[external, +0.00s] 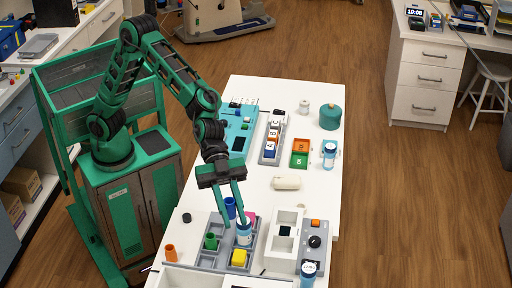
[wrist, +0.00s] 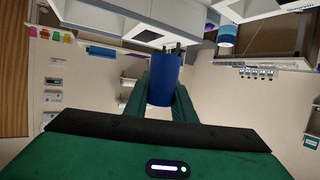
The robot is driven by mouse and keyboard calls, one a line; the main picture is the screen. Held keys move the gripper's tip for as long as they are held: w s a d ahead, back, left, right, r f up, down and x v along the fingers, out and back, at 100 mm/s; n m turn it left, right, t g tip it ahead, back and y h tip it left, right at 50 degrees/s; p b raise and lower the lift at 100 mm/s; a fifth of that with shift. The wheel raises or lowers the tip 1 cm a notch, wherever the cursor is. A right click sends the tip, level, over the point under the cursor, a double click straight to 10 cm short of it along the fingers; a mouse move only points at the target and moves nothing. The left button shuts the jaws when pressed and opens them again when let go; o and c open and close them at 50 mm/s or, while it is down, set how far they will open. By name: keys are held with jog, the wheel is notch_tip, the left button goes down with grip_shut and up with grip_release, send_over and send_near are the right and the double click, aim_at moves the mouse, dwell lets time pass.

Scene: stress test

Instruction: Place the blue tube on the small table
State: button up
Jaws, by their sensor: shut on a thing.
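My gripper (external: 232,214) is shut on the blue tube (external: 230,206), low over the near part of the long white table (external: 315,180). In the wrist view the blue tube (wrist: 164,82) is held between the two green fingers. Below and around it is a grey sorting tray (external: 212,258) with a green cup, a yellow block and a white bottle with a blue band. Whether the tube touches the tray, I cannot tell. No separate small table is clearly identifiable; a white stool (external: 492,78) stands at the far right.
A white box (external: 284,240) and a control box with a black knob (external: 314,241) stand right of the tray. A cream roll (external: 286,183), letter blocks, orange and green bins and a teal canister (external: 330,117) stand farther back. The table's right edge is fairly clear.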

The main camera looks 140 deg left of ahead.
jog(key=s+a+r, duration=0.1)
jog(key=s+a, duration=0.4)
jog(key=a, duration=0.7)
jog(key=s+a+r+n+y, duration=0.1)
jog(key=s+a, duration=0.3)
jog(key=a, duration=0.9)
jog(key=s+a+r, duration=0.1)
jog(key=s+a, duration=0.4)
jog(key=a, duration=0.7)
jog(key=n+y, duration=0.2)
send_over(297, 132)
jog(key=shift+t, duration=0.3)
notch_tip(297, 132, down, 28)
jog(key=shift+f, duration=0.25)
jog(key=o, duration=1)
jog(key=shift+f, duration=0.1)
